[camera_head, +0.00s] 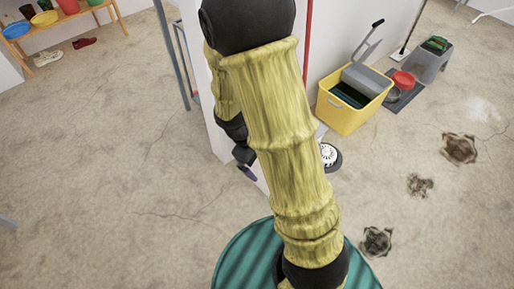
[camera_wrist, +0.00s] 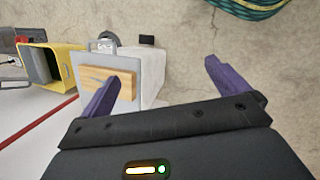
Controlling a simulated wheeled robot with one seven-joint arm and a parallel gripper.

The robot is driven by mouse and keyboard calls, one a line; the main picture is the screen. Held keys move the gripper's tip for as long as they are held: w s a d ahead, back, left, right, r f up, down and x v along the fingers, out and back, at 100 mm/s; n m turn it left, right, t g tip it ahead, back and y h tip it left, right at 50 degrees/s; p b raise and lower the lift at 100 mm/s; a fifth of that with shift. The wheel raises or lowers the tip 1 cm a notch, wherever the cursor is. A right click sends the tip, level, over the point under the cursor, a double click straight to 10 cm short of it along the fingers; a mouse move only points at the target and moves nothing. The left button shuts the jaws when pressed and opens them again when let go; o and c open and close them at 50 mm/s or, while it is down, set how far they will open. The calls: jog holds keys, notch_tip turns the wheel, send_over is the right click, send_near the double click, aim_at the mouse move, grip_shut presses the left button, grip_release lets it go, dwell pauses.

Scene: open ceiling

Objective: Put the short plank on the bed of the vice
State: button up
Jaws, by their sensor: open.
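A short light-brown wooden plank (camera_wrist: 99,80) shows in the wrist view, against the top of a pale grey box-like stand (camera_wrist: 148,62) with a small handle. My gripper (camera_wrist: 161,72) is open, its two purple fingers wide apart with nothing between them. In the head view only a bit of my gripper (camera_head: 247,173) shows beside the white partition, and the arm hides much of the middle. I cannot make out a vice in either view.
A yellow mop bucket (camera_head: 344,112) stands right of the white partition (camera_head: 222,135); it also shows in the wrist view (camera_wrist: 64,62). A wooden shelf (camera_head: 70,20) with bowls is at the back left. The left floor is mostly clear.

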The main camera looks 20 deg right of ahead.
notch_tip(320, 180, up, 9)
jog(key=s+a+m+t+y, duration=0.2)
jog(key=s+m+t+y, duration=0.1)
jog(key=m, duration=0.4)
jog(key=shift+a+t+y, duration=0.35)
jog(key=shift+t+y, duration=0.05)
jog(key=shift+y, duration=0.1)
